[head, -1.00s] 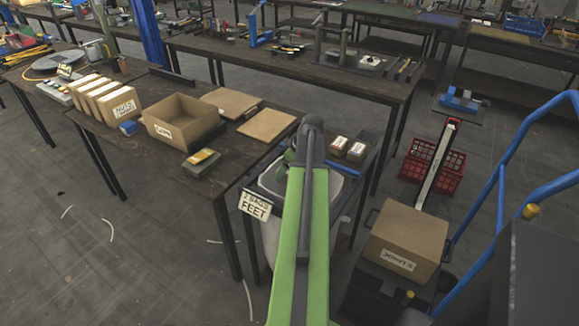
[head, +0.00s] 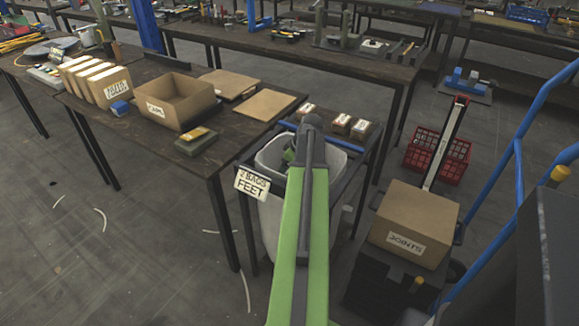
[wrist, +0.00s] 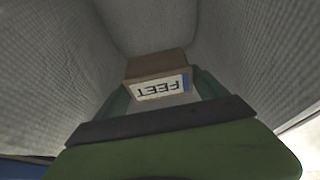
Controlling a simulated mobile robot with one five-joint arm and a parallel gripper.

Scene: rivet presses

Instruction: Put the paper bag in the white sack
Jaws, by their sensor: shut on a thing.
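The white sack (head: 272,222) hangs open in a frame at the end of the dark table, with a sign reading "BAGS FEET" on its front left. My arm crosses over its mouth in the head view and hides much of the opening. In the wrist view the pale sack walls (wrist: 60,60) surround my gripper (wrist: 163,92). My gripper is shut on the brown paper bag (wrist: 160,67), which has a white "FEET" label and lies between the green fingers inside the sack. The head view does not show the paper bag clearly.
Small labelled packs (head: 340,124) sit on the shelf behind the sack. An open carton (head: 180,100) and flat cardboard (head: 264,104) lie on the table to the left. A "JOINTS" box (head: 414,222) and a blue-railed cart stand at right.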

